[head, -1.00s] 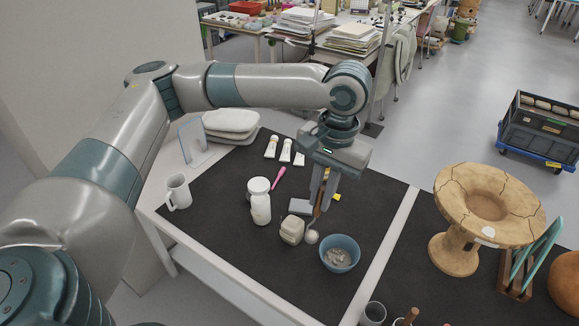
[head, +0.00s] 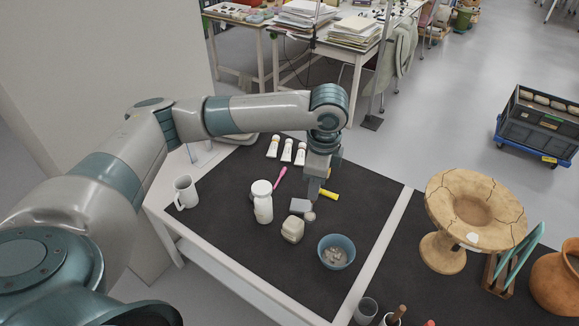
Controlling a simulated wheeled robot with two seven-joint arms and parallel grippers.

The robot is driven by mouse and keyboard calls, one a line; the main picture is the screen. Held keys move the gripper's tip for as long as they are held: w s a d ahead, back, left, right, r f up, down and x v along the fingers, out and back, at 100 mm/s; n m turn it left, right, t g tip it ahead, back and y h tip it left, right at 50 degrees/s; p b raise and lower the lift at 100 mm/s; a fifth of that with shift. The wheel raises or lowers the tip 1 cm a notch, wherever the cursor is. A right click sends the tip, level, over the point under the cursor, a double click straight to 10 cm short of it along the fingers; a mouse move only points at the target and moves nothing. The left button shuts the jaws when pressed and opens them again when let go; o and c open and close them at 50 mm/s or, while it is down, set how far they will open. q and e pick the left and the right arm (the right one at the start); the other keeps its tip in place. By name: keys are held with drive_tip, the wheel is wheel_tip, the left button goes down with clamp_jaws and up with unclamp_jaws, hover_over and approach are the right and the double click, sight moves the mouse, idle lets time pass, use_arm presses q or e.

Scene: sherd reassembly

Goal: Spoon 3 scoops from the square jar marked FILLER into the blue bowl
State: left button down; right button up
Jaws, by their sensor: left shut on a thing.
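The blue bowl (head: 326,261) stands near the mat's front right, with greyish bits inside. A cream, squarish container (head: 292,230) stands to its left, and a small grey block-like thing (head: 300,205) lies behind that. I cannot read a FILLER label on either. My left gripper (head: 314,194) points down just right of the grey thing, behind the bowl. It is shut on what looks like a spoon, mostly hidden by the gripper now. A small round pale end (head: 310,217), apparently the spoon's head, shows below it, beside the cream container. My right gripper is not in view.
A white lidded jar (head: 263,208), a pink tool (head: 281,178), white tubes (head: 286,152), a yellow item (head: 329,195) and a white mug (head: 185,192) are on the dark mat. A cracked clay vessel (head: 447,203) stands on the right. The mat's front left is clear.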

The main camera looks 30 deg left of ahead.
use_arm(q)
drive_tip(key=shift+w+a+r+m+p, duration=0.1)
drive_tip(key=shift+a+m+p, duration=0.35)
drive_tip(key=shift+m, duration=0.25)
drive_tip(key=w+a+f+m+h+p, duration=0.1)
drive_tip(key=a+m+p, duration=0.4)
drive_tip(key=m, duration=0.5)
drive_tip(key=shift+a+f+t, duration=0.3)
drive_tip(key=shift+a+f, duration=0.15)
drive_tip(key=shift+a, duration=0.65)
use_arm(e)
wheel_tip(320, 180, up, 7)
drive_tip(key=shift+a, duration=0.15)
use_arm(q)
drive_tip(key=shift+d, duration=0.1)
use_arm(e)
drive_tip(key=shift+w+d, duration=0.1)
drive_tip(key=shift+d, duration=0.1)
